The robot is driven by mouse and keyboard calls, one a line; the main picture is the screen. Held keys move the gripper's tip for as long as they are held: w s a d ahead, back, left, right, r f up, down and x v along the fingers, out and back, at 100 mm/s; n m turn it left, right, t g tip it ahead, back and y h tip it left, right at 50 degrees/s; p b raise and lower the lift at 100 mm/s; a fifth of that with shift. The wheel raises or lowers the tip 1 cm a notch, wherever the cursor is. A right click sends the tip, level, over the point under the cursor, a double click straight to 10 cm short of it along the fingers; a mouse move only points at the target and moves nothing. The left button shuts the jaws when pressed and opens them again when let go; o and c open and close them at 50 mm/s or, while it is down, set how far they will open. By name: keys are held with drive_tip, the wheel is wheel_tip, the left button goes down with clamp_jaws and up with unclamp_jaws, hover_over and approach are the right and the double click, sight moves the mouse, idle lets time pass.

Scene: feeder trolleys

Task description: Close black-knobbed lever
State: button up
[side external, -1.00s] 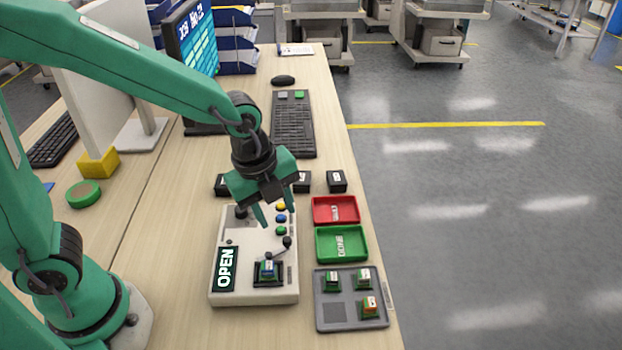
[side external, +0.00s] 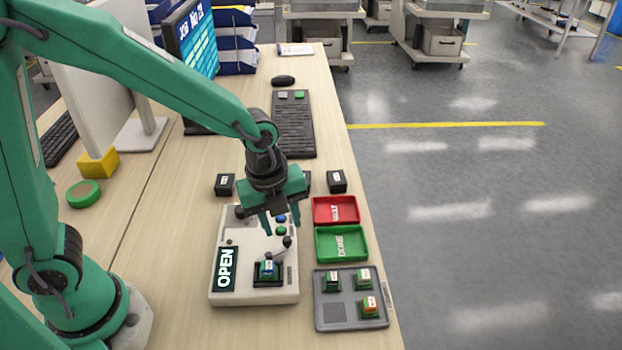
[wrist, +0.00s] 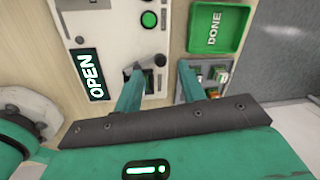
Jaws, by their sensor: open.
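The pale test fixture (side external: 225,290) lies on the bench with a lit OPEN sign (side external: 226,269). My gripper (side external: 281,230) points down, open and empty, just above and behind the knob. In the wrist view the black knob (wrist: 160,60) shows between my two green fingers (wrist: 159,76), near their tips; I cannot tell whether either touches it. The socket is partly hidden by the left finger there.
A red tray (side external: 346,220) and a green DONE tray (side external: 358,256) lie right of the fixture. A grey tray (side external: 337,323) with several small parts is in front of them. Small black boxes (side external: 337,181) and a keyboard (side external: 293,130) are behind.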

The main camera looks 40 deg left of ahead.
sight(286, 238)
drive_tip(key=shift+w+d+f, duration=0.1)
drive_tip(key=shift+w+f, duration=0.05)
drive_tip(key=shift+f, duration=0.9)
drive_tip(key=shift+w+d+f, duration=0.1)
drive_tip(key=shift+f, duration=0.9)
clamp_jaws()
